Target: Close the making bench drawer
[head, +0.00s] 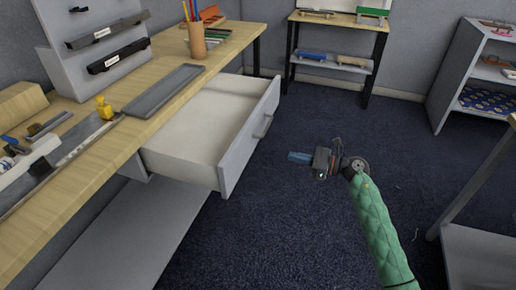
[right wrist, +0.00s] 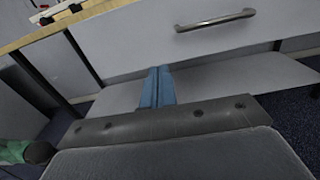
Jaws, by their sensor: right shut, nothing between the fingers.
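The making bench drawer (head: 191,143) is pulled out from under the bench top, and its white inside looks empty. Its grey front panel (head: 251,136) faces right and carries a metal handle (head: 263,126). My right gripper (head: 291,157) is in front of the drawer, a short way right of the front panel and apart from it. Its blue fingers are together with nothing between them. In the right wrist view the shut fingers (right wrist: 158,85) point toward the bench, below and left of the handle (right wrist: 215,20). My left gripper is not in either view.
The wooden bench top (head: 165,55) holds a grey tray (head: 163,90), a pencil cup (head: 196,41), a yellow bottle (head: 104,108) and tools. A lower shelf (head: 140,235) runs under the drawer. Another table stands at the right edge. The dark carpet (head: 330,115) around my gripper is clear.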

